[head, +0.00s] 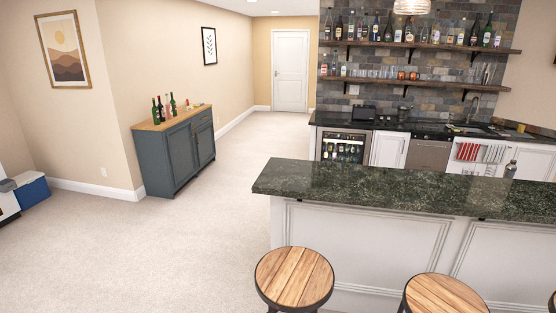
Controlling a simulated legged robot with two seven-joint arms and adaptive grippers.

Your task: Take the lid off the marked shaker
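A small silvery-grey object with a dark top (510,169) stands upright on the dark green stone bar counter (380,187), toward its right end. It is shaped like a shaker, but it is too small to make out a mark or the seam of a lid. Neither of my grippers is in the head view.
Wooden stools (294,277) stand in front of the bar, with another (444,295) farther right. Behind it is a back counter with a sink and bottle shelves (420,46). A blue cabinet (178,155) stands left. Open carpet (190,235) lies left of the bar.

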